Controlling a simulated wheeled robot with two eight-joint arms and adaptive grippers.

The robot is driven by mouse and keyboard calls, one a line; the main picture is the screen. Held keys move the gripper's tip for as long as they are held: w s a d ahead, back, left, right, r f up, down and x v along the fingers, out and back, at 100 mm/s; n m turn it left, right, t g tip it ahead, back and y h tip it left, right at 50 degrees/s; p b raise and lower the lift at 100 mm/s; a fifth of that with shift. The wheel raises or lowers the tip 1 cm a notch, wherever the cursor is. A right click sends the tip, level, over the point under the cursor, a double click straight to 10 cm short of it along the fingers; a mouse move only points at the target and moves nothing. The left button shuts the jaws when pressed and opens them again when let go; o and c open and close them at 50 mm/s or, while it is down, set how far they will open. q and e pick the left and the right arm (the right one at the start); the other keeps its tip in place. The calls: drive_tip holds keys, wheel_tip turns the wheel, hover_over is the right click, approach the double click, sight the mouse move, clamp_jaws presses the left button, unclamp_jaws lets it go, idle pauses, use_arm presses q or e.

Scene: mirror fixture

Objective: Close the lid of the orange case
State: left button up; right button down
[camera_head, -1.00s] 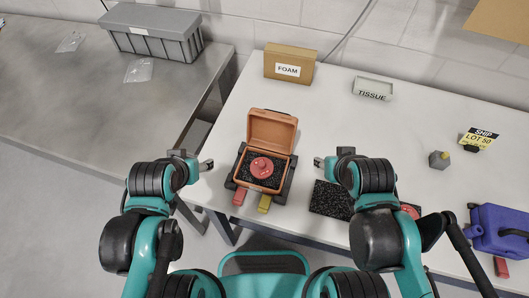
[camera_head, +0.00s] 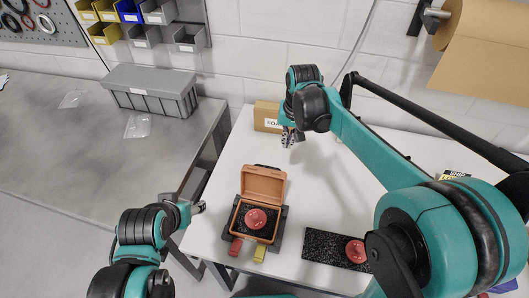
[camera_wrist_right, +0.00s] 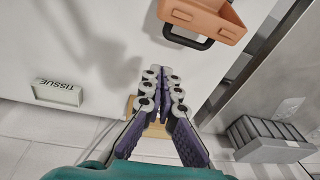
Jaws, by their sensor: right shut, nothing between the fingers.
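The orange case (camera_head: 238,221) sits in a dark fixture (camera_head: 280,229) on the white table, its lid (camera_head: 263,184) standing open at the back. Black foam lines it and a red disc (camera_head: 256,218) rests inside. My right gripper (camera_head: 290,140) is shut and empty, above the table behind the lid and apart from it. The right wrist view shows its fingers (camera_wrist_right: 160,78), with the case (camera_wrist_right: 208,16) and its dark handle (camera_wrist_right: 188,40) at the top. My left gripper (camera_head: 199,208) is left of the case, not touching it; its finger opening is unclear.
A tissue box (camera_wrist_right: 58,93) is left in the wrist view. A black pad (camera_head: 322,246) with a red disc lies right of the case. Red (camera_head: 236,246) and yellow (camera_head: 259,254) blocks sit at the fixture's front.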

sight(265, 180)
drive_tip(key=w+a+f+m+g+p, duration=0.1)
drive_tip(key=w+a+f+g+p, duration=0.3)
drive_tip(key=w, duration=0.5)
wheel_tip(265, 180, down, 12)
drive_tip(key=s+a+t+b, duration=0.1)
drive_tip(key=s+a, duration=0.1)
drive_tip(key=s+r, duration=0.2)
drive_tip(key=s, duration=0.1)
drive_tip(key=shift+a+r, duration=0.3)
drive_tip(key=shift+a, duration=0.1)
drive_tip(key=shift+s+r, duration=0.1)
